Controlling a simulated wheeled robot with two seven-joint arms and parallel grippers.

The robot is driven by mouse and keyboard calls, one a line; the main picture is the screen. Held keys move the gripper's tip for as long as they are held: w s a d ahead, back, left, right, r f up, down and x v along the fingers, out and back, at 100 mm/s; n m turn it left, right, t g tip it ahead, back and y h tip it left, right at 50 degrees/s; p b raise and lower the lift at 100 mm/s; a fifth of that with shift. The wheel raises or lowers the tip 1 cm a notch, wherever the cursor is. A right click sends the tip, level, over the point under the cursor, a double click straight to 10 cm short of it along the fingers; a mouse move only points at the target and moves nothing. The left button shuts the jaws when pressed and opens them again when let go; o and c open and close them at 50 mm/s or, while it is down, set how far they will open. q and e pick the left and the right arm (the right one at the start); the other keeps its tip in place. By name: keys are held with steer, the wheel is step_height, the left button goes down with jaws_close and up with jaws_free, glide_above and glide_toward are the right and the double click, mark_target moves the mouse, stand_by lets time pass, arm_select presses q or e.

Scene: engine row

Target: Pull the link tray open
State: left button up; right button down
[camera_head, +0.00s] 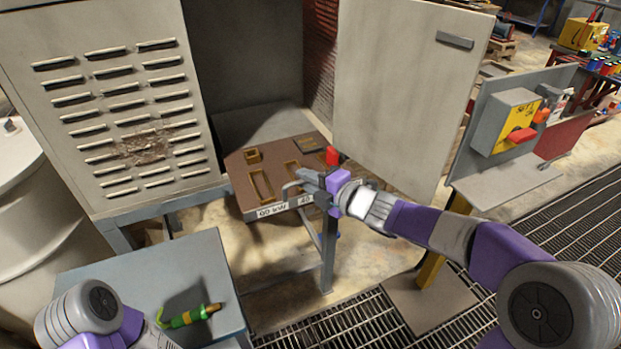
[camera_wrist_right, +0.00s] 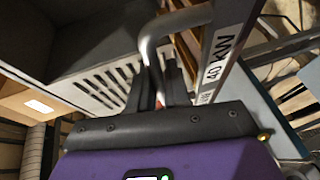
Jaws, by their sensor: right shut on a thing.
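The link tray (camera_head: 237,180) is a brown board with slots and small raised brass-coloured frames, at the mouth of the grey cabinet. Its pale front edge carries kW labels (camera_head: 272,211); one reading 40 kW also shows in the right wrist view (camera_wrist_right: 222,48). A grey bow handle (camera_wrist_right: 150,36) stands at the tray's front. My right gripper (camera_head: 312,181) is shut on this handle; its dark fingers (camera_wrist_right: 160,78) close around the bar in the right wrist view. My left arm shows at the lower left, but its gripper is not visible.
A louvred panel (camera_head: 125,110) stands left of the tray, and an open grey door (camera_head: 400,95) is to the right. A blue-grey bench (camera_head: 140,262) holds a green and yellow tool (camera_head: 188,316). Floor grating lies in front.

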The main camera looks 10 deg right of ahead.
steer(key=c, duration=1.2)
jaws_free()
steer(key=shift+o, duration=0.2)
steer(key=p+v, duration=0.2)
steer(key=v, duration=0.5)
steer(key=shift+s+d, duration=0.15)
steer(key=shift+s, duration=0.1)
